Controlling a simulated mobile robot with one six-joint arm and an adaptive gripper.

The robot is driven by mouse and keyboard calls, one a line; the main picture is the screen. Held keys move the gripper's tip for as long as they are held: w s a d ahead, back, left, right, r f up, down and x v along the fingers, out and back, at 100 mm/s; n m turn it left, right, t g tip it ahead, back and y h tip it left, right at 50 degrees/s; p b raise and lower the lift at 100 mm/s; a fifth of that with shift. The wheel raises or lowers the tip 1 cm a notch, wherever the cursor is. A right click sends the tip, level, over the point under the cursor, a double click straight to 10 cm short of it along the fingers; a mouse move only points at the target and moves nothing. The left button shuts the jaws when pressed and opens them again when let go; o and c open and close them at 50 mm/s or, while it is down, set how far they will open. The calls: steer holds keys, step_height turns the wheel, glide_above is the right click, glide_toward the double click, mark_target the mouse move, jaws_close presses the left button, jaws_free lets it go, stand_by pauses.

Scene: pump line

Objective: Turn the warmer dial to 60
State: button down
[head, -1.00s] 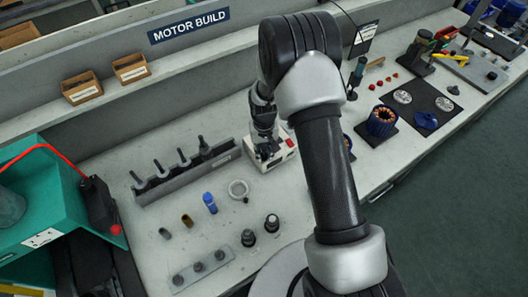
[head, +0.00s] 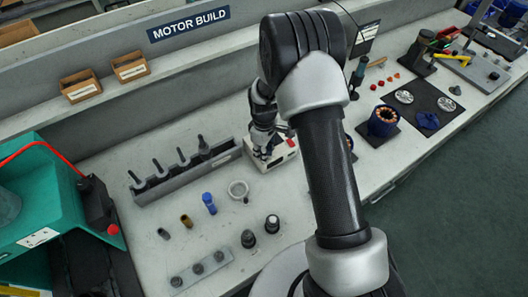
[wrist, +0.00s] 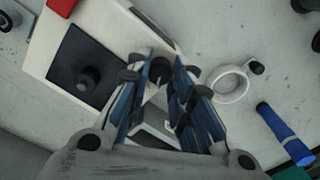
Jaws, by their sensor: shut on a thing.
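The warmer is an off-white box (head: 284,156) with a red part on top, on the bench right of the long grey rack. In the wrist view its pale casing (wrist: 118,22) carries a black square plate with a dark knob-like piece (wrist: 90,78) on it. My gripper (wrist: 161,76) is at the warmer's edge, its blue-padded fingers closed on a small dark round dial (wrist: 160,70). The fingers partly cover the dial, and no scale or pointer reading can be made out. In the head view my gripper (head: 262,150) is at the warmer's near left side.
Dark cylinders and a grey holder (head: 202,272) are nearer. A blue motor housing (head: 383,122) stands to the right.

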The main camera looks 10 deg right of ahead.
steer(key=shift+n, duration=0.9)
steer(key=c, duration=1.4)
jaws_free()
steer(key=shift+r, duration=0.1)
step_height(320, 180, up, 12)
steer(key=shift+f, duration=0.1)
